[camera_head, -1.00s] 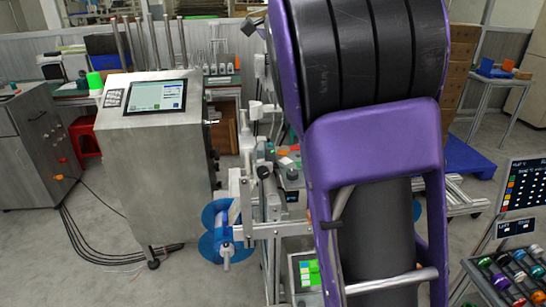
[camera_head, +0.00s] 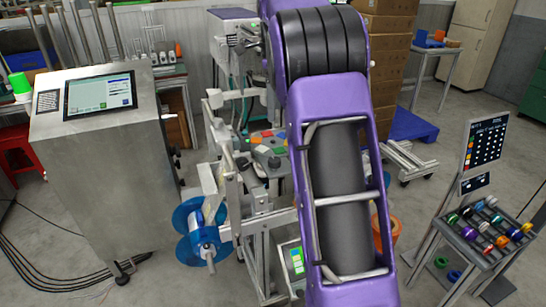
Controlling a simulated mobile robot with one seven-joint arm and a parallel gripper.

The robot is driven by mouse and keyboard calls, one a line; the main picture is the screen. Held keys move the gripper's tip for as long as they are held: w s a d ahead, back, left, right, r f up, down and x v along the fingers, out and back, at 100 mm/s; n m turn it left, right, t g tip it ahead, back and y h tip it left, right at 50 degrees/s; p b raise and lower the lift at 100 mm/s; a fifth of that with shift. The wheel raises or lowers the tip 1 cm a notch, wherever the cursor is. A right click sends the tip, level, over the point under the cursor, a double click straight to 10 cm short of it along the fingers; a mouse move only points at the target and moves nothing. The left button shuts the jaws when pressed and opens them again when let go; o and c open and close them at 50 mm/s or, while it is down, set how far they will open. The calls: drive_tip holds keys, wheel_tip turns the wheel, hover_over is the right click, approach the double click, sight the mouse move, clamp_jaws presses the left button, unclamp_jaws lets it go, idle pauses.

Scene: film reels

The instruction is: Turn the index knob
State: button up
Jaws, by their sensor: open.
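My purple and black arm fills the middle right of the head view and stands in front of part of the film reel machine (camera_head: 238,205). My gripper does not show; the arm's far end is hidden behind its own links. A panel with several coloured buttons (camera_head: 268,139) sits on the machine, just left of my arm. Small dark round parts are near this panel, but I cannot tell which, if any, is the index knob. A blue reel (camera_head: 190,216) hangs on the machine's lower left side.
A steel cabinet with a screen (camera_head: 100,95) stands at the left, with black cables (camera_head: 50,262) on the floor. A small lit display (camera_head: 297,258) is low beside my arm. A rack of coloured spools (camera_head: 487,228) and a dark display board (camera_head: 487,138) stand at the right.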

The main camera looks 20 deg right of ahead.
sight(274, 160)
wheel_tip(274, 160, down, 16)
drive_tip(key=b, duration=0.3)
drive_tip(key=shift+r, duration=0.1)
clamp_jaws()
